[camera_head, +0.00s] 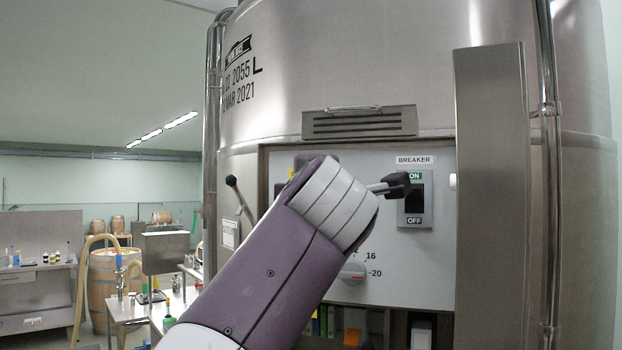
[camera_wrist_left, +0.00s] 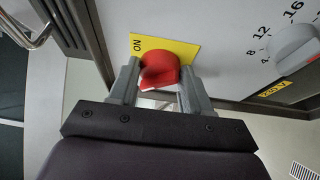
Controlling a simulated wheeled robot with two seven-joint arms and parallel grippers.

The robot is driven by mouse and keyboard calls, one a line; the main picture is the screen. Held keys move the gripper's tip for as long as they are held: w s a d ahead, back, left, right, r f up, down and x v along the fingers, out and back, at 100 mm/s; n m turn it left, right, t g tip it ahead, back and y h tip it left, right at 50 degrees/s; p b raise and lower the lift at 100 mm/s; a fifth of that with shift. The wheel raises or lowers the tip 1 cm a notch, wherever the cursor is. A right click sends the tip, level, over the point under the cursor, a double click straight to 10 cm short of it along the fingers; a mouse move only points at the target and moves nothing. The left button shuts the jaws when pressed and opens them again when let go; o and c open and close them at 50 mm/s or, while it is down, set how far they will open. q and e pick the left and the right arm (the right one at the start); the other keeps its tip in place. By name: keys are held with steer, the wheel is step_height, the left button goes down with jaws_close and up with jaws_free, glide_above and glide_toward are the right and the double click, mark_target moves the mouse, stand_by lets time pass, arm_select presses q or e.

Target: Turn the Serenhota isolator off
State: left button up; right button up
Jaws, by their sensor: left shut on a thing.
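In the left wrist view a red rotary knob (camera_wrist_left: 160,66) sits on a yellow plate (camera_wrist_left: 182,49) marked ON. My left gripper (camera_wrist_left: 157,92) is shut on this knob, one grey finger on each side of its grip. The plate's other markings and the name Serenhota cannot be read. In the head view my left arm reaches up to the panel (camera_head: 420,270) and hides the knob and my left gripper. Only a yellow sliver (camera_head: 291,173) of the plate shows beside the wrist. My right gripper is not in view.
A BREAKER switch (camera_head: 414,208) marked ON and OFF is right of my wrist. A numbered dial (camera_head: 353,271) is below. A black-knobbed lever (camera_head: 236,190) stands left of the panel. A steel upright (camera_head: 490,190) stands at the right, before the vat (camera_head: 400,60).

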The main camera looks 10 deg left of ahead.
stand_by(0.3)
arm_select(q)
steer(key=o, duration=1)
steer(key=shift+o, duration=0.2)
steer(key=shift+a, duration=0.1)
